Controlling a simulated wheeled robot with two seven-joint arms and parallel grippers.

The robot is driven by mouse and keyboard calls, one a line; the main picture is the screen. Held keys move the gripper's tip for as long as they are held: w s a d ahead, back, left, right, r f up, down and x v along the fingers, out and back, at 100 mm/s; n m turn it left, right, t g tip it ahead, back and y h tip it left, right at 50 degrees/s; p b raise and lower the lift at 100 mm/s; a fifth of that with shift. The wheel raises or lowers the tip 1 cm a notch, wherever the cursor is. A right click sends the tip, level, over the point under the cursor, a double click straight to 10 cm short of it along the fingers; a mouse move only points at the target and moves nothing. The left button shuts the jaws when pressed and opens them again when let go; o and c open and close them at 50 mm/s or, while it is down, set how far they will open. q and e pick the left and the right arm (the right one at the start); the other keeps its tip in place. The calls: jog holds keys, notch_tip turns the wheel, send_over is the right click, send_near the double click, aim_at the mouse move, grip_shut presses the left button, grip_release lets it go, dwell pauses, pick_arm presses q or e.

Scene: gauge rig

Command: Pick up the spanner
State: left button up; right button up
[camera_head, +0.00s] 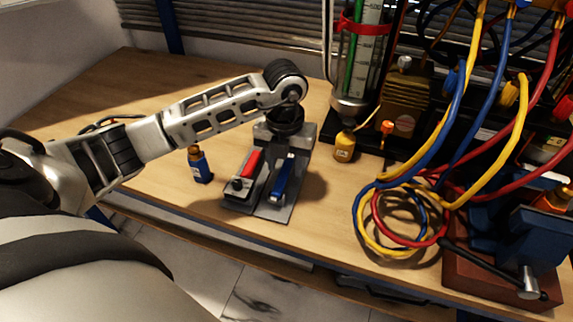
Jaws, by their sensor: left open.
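My left arm reaches in from the left, and its gripper (283,140) points down over the middle of the table. The gripper is open; its fingertips are hard to tell from the grey things below it. I see nothing held. My right gripper is not in view.
A small blue bottle (199,166) stands left of the base. A yellow weight-like object (344,147) stands behind right, near the gauge cylinder (360,60). Coiled hoses (361,222) and a blue vise (535,240) crowd the right. The wooden tabletop (130,75) is clear at back left.

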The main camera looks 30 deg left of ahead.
pick_arm(q)
jog(key=shift+f, duration=0.15)
grip_shut()
